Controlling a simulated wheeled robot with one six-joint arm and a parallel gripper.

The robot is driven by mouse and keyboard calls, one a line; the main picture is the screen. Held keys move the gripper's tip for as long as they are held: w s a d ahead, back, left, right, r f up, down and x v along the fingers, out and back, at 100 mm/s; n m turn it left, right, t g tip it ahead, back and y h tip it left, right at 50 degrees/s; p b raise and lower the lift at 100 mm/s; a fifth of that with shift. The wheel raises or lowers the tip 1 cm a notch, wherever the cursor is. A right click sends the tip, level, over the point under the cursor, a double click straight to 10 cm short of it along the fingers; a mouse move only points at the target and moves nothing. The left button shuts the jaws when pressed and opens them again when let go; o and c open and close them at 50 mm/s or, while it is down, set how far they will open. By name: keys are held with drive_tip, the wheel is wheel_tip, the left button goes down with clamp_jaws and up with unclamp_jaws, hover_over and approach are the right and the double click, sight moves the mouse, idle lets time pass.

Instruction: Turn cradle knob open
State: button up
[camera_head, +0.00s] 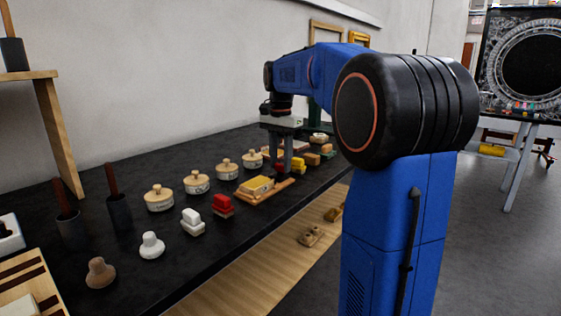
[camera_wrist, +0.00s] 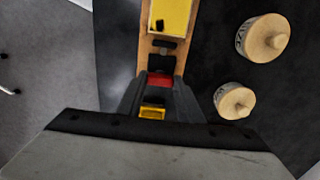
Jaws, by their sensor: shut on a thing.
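The cradle (camera_head: 268,199) is a wooden board lying on the black bench, with a yellow block (camera_head: 257,185) on it. The wrist view shows the same board (camera_wrist: 146,48) and the yellow block (camera_wrist: 168,16) at the top. A small red knob (camera_wrist: 160,80) is at the board's end, between my fingertips. My gripper (camera_wrist: 160,88) points down over this end and is shut on the red knob. In the head view my gripper (camera_head: 283,168) stands at the cradle's far end, with the red knob partly hidden. The knob's turn angle cannot be told.
Round lidded wooden pots (camera_head: 197,183) stand in a row left of the cradle; two also show in the wrist view (camera_wrist: 235,101). A red-topped block (camera_head: 223,206), a white block (camera_head: 191,222) and a white knob piece (camera_head: 151,246) stand nearer. More yellow and wooden blocks (camera_head: 312,159) lie beyond my gripper.

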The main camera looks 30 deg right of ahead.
sight(281, 164)
idle(0.4)
drive_tip(key=o, duration=1.1)
drive_tip(key=shift+r, duration=0.1)
wheel_tip(281, 164, up, 17)
drive_tip(key=shift+r, duration=0.1)
